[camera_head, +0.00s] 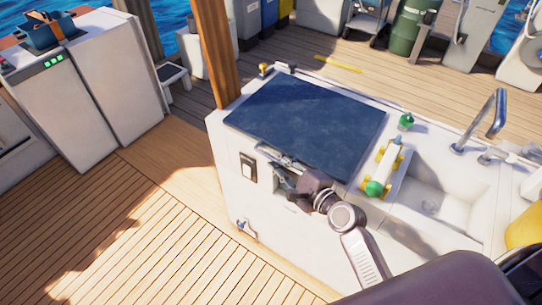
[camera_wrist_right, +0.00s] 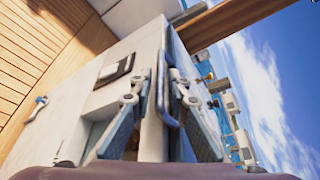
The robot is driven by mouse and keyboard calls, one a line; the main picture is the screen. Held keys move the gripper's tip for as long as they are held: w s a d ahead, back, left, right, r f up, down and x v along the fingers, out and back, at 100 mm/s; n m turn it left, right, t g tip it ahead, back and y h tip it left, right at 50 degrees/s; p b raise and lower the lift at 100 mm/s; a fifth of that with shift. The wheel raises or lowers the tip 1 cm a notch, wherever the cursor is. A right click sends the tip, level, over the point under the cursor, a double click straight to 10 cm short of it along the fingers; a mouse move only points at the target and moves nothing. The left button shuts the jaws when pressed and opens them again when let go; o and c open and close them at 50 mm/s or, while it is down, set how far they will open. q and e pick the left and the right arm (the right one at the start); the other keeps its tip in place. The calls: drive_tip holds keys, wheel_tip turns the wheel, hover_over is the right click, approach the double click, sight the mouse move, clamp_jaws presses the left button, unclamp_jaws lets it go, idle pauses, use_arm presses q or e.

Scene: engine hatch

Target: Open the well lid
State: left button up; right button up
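The well lid (camera_head: 308,122) is a dark blue flat panel on top of the white counter in the head view. It lies flat and looks closed. My right gripper (camera_head: 283,172) is at the lid's front edge, on the counter's front side. My left gripper is not in view.
A sink (camera_head: 437,202) with a metal tap (camera_head: 496,113) is at the counter's right. A green-ended white cylinder (camera_head: 384,170) lies beside the lid. A wooden post (camera_head: 216,50) stands by the lid's back left corner. The deck (camera_head: 150,240) at front left is clear.

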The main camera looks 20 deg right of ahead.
sight(272, 158)
drive_tip(key=shift+x, duration=1.5)
clamp_jaws()
